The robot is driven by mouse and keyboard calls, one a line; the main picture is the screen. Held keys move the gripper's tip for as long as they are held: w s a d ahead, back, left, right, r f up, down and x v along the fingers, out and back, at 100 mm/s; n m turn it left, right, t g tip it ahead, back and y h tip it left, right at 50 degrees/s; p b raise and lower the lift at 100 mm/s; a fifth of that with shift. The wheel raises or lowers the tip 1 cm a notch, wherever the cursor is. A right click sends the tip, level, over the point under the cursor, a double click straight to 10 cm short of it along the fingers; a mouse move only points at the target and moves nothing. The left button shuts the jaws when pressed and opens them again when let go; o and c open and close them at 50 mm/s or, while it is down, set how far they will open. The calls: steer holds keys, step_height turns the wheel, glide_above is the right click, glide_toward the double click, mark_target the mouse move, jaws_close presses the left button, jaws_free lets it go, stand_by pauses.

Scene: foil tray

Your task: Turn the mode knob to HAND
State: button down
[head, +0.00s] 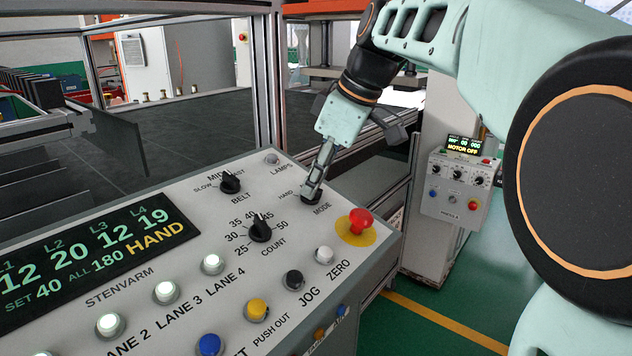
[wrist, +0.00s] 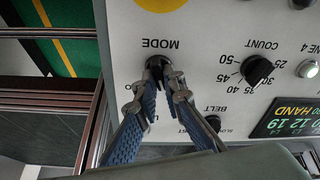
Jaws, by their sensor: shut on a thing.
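The black mode knob (head: 311,198) sits on the sloped grey panel above the MODE label, with HAND printed to its upper left. My gripper (head: 316,183) points down at it, its fingers shut on the knob and covering most of it. In the wrist view the two blue-padded fingers of my gripper (wrist: 157,80) close around the knob (wrist: 155,62); its pointer is hidden. The panel's display (head: 95,255) shows HAND in yellow, along with lane numbers, SET 40 and ALL 180.
A red mushroom button (head: 360,219) on a yellow disc stands close to the right of the knob. The count knob (head: 260,228) and belt knob (head: 230,182) are to its left. Several push buttons line the front. A metal frame post (head: 268,80) rises behind the panel.

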steer(key=shift+n, duration=1.5)
steer(key=c, duration=2)
jaws_free()
steer(key=shift+c, duration=0.2)
steer(key=v, duration=1.2)
steer(key=shift+w, duration=0.2)
steer(key=shift+w+d, duration=0.1)
steer(key=shift+d, duration=0.05)
